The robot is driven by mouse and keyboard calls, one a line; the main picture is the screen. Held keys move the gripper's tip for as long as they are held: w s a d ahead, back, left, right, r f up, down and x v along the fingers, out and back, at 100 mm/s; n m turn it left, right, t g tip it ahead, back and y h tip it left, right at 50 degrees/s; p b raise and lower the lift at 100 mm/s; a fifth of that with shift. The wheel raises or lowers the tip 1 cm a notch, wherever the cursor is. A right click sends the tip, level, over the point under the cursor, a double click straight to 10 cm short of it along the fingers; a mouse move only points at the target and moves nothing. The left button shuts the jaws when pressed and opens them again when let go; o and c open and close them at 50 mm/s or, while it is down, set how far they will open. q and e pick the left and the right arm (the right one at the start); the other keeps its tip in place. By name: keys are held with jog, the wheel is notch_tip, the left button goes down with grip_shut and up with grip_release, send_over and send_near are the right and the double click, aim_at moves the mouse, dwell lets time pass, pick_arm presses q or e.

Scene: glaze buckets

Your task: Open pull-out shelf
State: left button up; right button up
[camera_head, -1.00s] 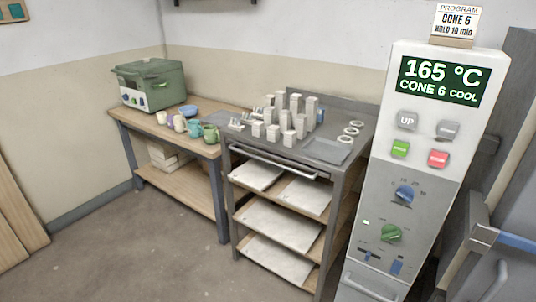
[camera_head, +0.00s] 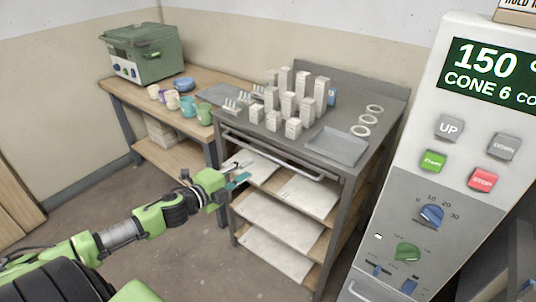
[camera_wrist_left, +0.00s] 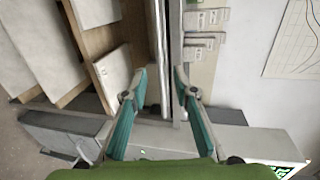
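The pull-out shelf (camera_head: 262,147) is under the top of the grey metal rack, with a long bar handle (camera_head: 290,166) along its front. It looks pushed in. My left gripper (camera_head: 240,172) is in front of the rack, just below the left part of the handle in the head view. The rack's front edge and a long bar (camera_wrist_left: 164,45) run up the picture between the fingertips; contact cannot be told. My right gripper is not in view.
White posts (camera_head: 290,100), rings (camera_head: 365,119) and a grey tray (camera_head: 338,146) stand on the rack. White slabs (camera_head: 278,222) lie on its lower shelves. A wooden table (camera_head: 130,90) with cups adjoins on the left. The control panel (camera_head: 440,170) stands close at right.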

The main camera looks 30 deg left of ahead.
aim_at(267, 157)
pick_arm(q)
jog(key=p+x, duration=0.1)
jog(key=x, duration=1)
jog(key=shift+w+a+f, duration=0.15)
jog(key=shift+w, duration=0.1)
jog(key=shift+w+f, duration=0.15)
jog(key=shift+w, duration=0.35)
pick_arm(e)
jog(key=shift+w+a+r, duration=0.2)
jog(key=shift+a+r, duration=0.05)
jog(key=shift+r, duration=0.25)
pick_arm(q)
jog(key=shift+c, duration=0.4)
grip_shut()
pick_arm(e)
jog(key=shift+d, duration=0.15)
